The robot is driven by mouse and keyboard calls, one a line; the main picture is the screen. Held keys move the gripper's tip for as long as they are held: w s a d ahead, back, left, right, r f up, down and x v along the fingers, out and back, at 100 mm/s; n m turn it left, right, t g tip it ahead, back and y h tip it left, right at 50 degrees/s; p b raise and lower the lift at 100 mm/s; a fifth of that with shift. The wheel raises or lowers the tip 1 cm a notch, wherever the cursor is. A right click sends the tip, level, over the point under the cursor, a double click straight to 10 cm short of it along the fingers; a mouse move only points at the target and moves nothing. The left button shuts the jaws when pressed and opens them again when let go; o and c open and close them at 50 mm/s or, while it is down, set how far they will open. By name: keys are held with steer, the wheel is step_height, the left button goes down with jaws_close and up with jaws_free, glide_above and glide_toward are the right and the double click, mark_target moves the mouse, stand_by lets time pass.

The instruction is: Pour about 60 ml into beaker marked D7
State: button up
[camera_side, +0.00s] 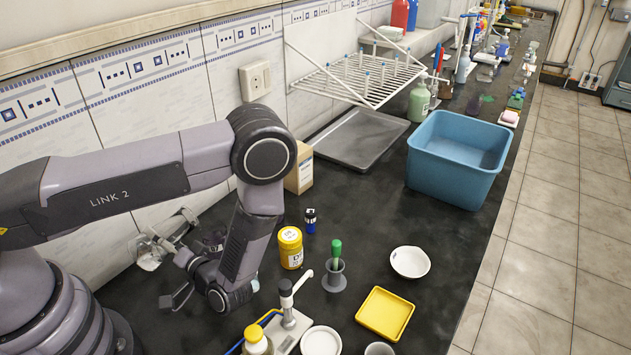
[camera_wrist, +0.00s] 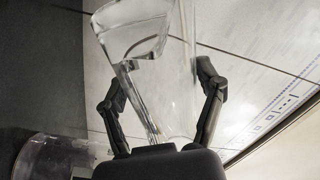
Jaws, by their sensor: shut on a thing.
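My gripper (camera_wrist: 160,78) is shut on a clear glass vessel (camera_wrist: 150,60), with one finger on each side. The vessel looks tilted, and clear liquid shows inside it. In the side view, my gripper (camera_side: 178,276) is low at the left near the tiled wall, with the glass (camera_side: 150,252) just beyond it.
A yellow jar (camera_side: 291,248) bears a label starting with D. Near it are a small dark bottle (camera_side: 310,221), a green-handled tool in a grey holder (camera_side: 335,276), a white dish (camera_side: 410,262) and a yellow tray (camera_side: 385,314). A blue tub (camera_side: 455,165) stands farther back.

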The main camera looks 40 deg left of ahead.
mark_target(163, 254)
steer(key=shift+w+f+n+h, duration=0.1)
steer(key=shift+f+n+h, duration=0.25)
steer(key=shift+n, duration=0.35)
stand_by(1.4)
steer(key=shift+w+d+f+n+h, duration=0.15)
steer(key=shift+f+n+h, duration=0.2)
steer(key=shift+f+n, duration=0.25)
step_height(163, 254, up, 4)
steer(key=shift+w+f+n+t+h, duration=0.15)
steer(key=shift+n+h, duration=0.1)
steer(key=shift+n, duration=0.2)
steer(key=shift+s+f+n+t+h, duration=0.15)
steer(key=shift+n+h, duration=0.1)
steer(key=shift+n, duration=0.2)
steer(key=f, duration=0.2)
steer(key=shift+s+f+n, duration=0.2)
steer(key=shift+f+n, duration=0.2)
steer(key=shift+s+a+f+n+h, duration=0.15)
steer(key=shift+a+f+n+h, duration=0.05)
steer(key=shift+n+h, duration=0.2)
steer(key=shift+s+a+f+n+t+h, duration=0.1)
steer(key=shift+s+a+n+t+h, duration=0.1)
steer(key=shift+n+t+h, duration=0.25)
steer(key=shift+s+a+f+n+t+h, duration=0.15)
steer(key=shift+s+n+h, duration=0.1)
steer(key=shift+n, duration=0.3)
steer(key=shift+s+f+n+t+h, duration=0.1)
steer(key=shift+f+n+t+h, duration=0.2)
steer(key=shift+n, duration=0.4)
steer(key=shift+r, duration=0.1)
